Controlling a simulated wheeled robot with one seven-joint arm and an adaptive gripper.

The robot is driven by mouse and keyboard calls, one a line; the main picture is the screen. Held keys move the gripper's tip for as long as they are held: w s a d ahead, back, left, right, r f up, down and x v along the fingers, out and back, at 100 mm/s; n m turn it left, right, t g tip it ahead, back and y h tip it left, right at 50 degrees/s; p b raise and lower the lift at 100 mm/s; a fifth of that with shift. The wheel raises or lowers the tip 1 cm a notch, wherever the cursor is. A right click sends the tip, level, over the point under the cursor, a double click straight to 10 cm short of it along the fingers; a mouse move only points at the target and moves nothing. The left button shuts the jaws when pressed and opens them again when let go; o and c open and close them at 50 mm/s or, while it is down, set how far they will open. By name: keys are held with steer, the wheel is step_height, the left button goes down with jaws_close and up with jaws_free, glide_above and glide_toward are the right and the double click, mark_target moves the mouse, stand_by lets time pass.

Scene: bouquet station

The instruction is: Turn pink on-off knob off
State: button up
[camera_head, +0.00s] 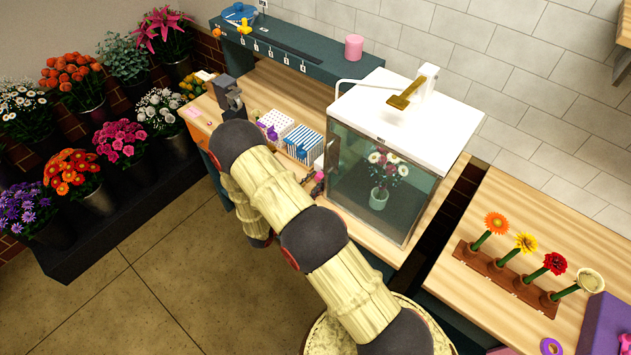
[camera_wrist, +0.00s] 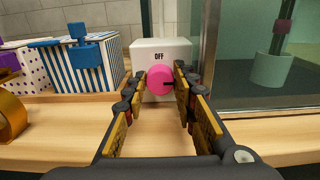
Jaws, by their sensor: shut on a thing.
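The pink knob (camera_wrist: 159,80) sits on the front of a white box (camera_wrist: 148,47) in the wrist view. The word OFF is printed above the knob. A dark mark on the knob points to the right, not up at OFF. My gripper (camera_wrist: 161,87) has one finger on each side of the knob and is shut on it. In the head view my gripper (camera_head: 318,182) is small, at the left front of the glass case, and my arm hides part of that area.
A glass case (camera_head: 382,185) with a vase of flowers stands just right of the knob. A blue-striped box (camera_wrist: 82,66) and a dotted box (camera_head: 275,123) stand to its left. A gold ring (camera_wrist: 11,117) lies at the wrist view's left edge. The wooden counter in front is clear.

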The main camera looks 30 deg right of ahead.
steer(key=n, duration=0.4)
steer(key=n+p, duration=0.1)
steer(key=n, duration=0.3)
steer(key=shift+w+n, duration=0.15)
steer(key=shift+n, duration=0.15)
steer(key=n+p, duration=0.1)
steer(key=n, duration=0.3)
steer(key=shift+n, duration=0.3)
steer(key=n, duration=0.4)
steer(key=shift+a+f+n+p, duration=0.1)
steer(key=shift+f+n+p, duration=0.05)
steer(key=shift+n+p, duration=0.15)
steer(key=o, duration=0.9)
steer(key=shift+w, duration=0.1)
steer(key=shift+c, duration=0.2)
